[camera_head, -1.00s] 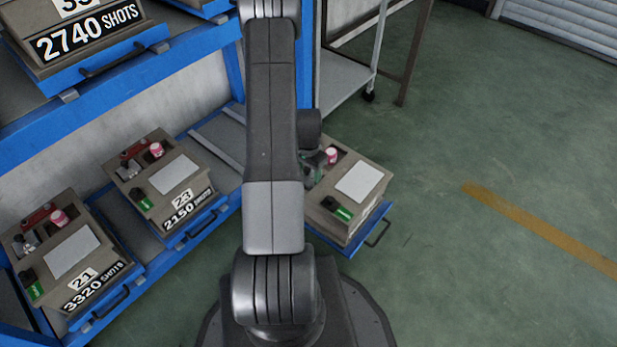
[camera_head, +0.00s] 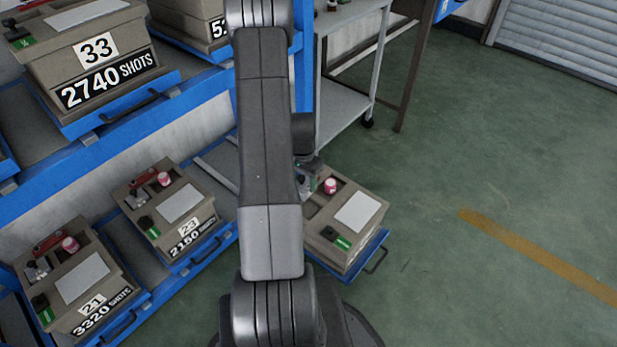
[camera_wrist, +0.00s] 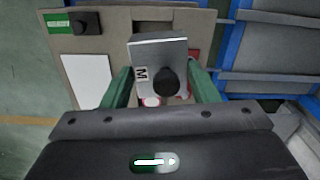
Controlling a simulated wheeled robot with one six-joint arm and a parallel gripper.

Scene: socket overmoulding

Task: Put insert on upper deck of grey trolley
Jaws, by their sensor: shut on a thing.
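The insert (camera_wrist: 158,62) is a grey metal block with an "M" label and a round black knob. In the wrist view it sits between the green fingers of my gripper (camera_wrist: 161,84), which is shut on it. In the head view my arm hides most of the gripper, beside the same box (camera_head: 345,252). The grey trolley (camera_head: 340,112) stands beyond, at the top middle. Part of its upper deck (camera_head: 345,18) shows, with small items on it.
The box rests on a pulled-out blue drawer (camera_head: 362,262). The blue rack (camera_head: 150,120) on the left holds several similar tan boxes, including number 23 (camera_head: 180,215) and number 33 (camera_head: 90,60). Green floor (camera_head: 480,150) to the right is clear.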

